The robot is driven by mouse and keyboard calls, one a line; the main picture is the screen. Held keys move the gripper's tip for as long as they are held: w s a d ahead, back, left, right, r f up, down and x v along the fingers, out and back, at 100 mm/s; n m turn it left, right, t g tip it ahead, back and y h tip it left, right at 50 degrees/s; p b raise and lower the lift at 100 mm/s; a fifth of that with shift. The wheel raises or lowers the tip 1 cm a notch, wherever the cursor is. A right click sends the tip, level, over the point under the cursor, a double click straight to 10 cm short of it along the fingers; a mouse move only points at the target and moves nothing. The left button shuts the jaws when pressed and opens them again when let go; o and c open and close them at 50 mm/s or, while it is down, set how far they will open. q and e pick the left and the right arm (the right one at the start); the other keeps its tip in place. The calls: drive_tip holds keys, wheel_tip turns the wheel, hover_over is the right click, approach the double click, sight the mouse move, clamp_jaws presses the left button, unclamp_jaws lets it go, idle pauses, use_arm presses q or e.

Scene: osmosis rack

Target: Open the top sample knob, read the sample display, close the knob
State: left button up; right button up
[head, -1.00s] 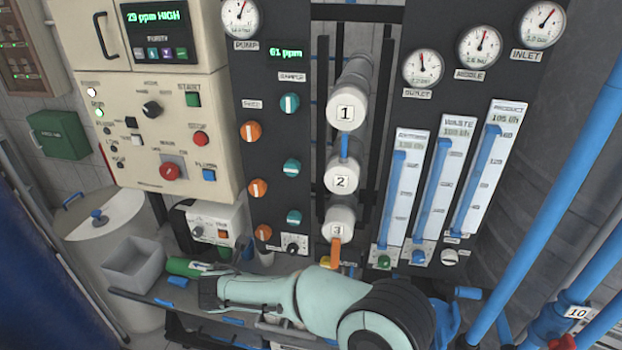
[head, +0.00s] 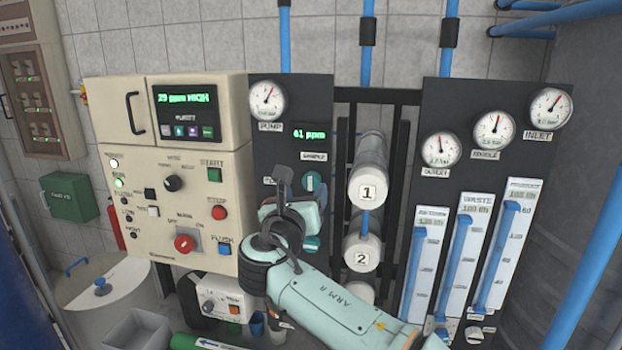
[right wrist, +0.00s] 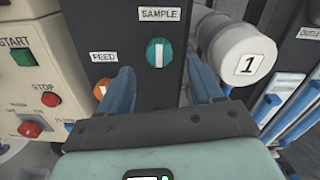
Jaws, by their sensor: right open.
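The top sample knob (head: 311,182) is teal with a white bar, under the SAMPLE label on the black panel. In the right wrist view the knob (right wrist: 159,53) shows whole, its bar close to upright. My right gripper (head: 302,184) is in front of the panel, open. In the wrist view its blue fingers (right wrist: 160,72) are spread to either side below the knob, with nothing between them; I cannot tell if they touch it. The sample display (head: 309,134) above the knob reads 61 ppm in green. My left gripper is not in view.
White cylinder 1 (head: 367,188) stands close to the right of the knob, with cylinder 2 (head: 361,253) below. An orange feed knob (right wrist: 100,90) is at left. The cream control box (head: 190,215) stands left; gauges and flow tubes are right.

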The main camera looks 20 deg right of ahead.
sight(310, 183)
drive_tip(key=p+x, duration=0.1)
drive_tip(key=x, duration=0.5)
drive_tip(key=shift+r, duration=0.1)
drive_tip(key=shift+w+d+p, duration=0.2)
drive_tip(key=shift+w+p, duration=0.1)
drive_tip(key=shift+w, duration=0.1)
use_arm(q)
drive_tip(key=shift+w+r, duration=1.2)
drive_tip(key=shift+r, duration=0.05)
use_arm(e)
drive_tip(key=c, duration=1.1)
drive_tip(key=shift+o, duration=0.2)
